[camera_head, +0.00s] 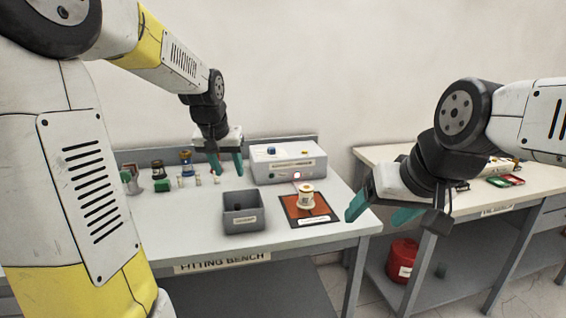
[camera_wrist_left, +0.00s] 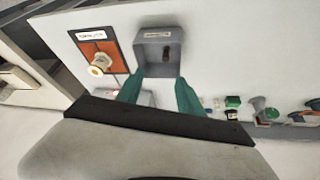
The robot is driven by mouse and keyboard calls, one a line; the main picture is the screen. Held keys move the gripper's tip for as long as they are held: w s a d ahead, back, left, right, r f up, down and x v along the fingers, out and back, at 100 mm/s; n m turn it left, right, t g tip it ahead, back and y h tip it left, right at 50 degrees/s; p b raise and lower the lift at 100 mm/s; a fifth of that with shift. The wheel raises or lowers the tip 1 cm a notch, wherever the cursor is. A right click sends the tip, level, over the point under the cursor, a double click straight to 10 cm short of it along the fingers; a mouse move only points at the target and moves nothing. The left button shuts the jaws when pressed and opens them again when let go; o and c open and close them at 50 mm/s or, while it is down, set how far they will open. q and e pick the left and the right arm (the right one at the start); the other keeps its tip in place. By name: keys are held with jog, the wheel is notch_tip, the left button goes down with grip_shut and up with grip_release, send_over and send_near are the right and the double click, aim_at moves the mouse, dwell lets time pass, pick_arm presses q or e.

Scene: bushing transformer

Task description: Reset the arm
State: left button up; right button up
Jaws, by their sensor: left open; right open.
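My left gripper (camera_head: 226,164) is open and empty above the back of the fitting bench (camera_head: 185,235), between the small parts and the grey box. Its teal fingers also show in the left wrist view (camera_wrist_left: 160,92), apart, with the grey bin beyond them.
A cream bushing (camera_head: 306,197) stands on an orange mat (camera_head: 292,213). A grey bin (camera_head: 243,220) sits left of it, a grey box (camera_head: 288,162) with a red light behind. Several small parts (camera_head: 187,165) line the back left. A red bucket (camera_head: 402,259) stands below the right bench.

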pick_arm(q)
jog(key=s+d+r, duration=0.1)
jog(key=s+d, duration=0.1)
jog(key=s, duration=0.9)
jog(key=s+d+r+t+h, duration=0.1)
jog(key=s, duration=1.1)
jog(key=shift+s+d+r+h, duration=0.25)
jog(key=shift+d+r+h, duration=0.05)
jog(key=shift+d+r, duration=0.1)
